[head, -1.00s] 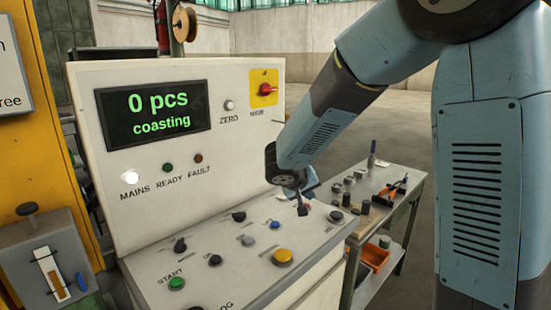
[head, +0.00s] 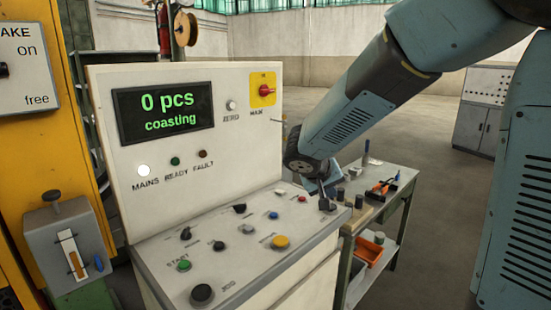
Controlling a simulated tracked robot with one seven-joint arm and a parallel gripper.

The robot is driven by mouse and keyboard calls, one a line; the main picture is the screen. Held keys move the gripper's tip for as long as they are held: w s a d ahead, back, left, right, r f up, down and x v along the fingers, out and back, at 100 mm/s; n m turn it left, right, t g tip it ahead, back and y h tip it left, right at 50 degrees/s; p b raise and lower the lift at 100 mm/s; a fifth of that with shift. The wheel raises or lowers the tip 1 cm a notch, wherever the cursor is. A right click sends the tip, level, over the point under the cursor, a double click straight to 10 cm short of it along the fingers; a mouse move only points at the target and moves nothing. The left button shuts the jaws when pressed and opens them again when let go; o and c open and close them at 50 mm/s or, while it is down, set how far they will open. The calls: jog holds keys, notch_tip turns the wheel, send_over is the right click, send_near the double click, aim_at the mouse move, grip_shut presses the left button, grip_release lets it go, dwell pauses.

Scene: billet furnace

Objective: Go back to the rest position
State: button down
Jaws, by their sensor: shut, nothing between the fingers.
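My gripper (head: 326,205) is small in view at the end of my arm, shut and empty. It points down over the right end of the control console's sloped panel (head: 220,262), to the right of the red button. I cannot tell whether its tips touch the panel or hang just above it. My arm reaches in from the upper right. The display (head: 163,113) on the console's upright face reads "0 pcs" and "coasting". The lamp over MAINS (head: 144,171) is lit white.
A work table (head: 385,205) with small dark parts and an orange-handled tool stands right behind the console. An orange bin (head: 368,250) sits on its lower shelf. A yellow machine (head: 30,150) stands at left. A grey cabinet (head: 482,108) is far right. Open floor lies between.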

jog(key=s+d+r+y, duration=0.2)
jog(key=s+d+r, duration=0.2)
jog(key=s, duration=0.8)
jog(key=s+d+r+m+g+y, duration=0.1)
jog(key=s+d+r+y, duration=0.2)
jog(key=s, duration=0.9)
jog(key=shift+s+d+r, duration=0.3)
jog(key=shift+d+r, duration=0.45)
jog(key=shift+d, duration=0.05)
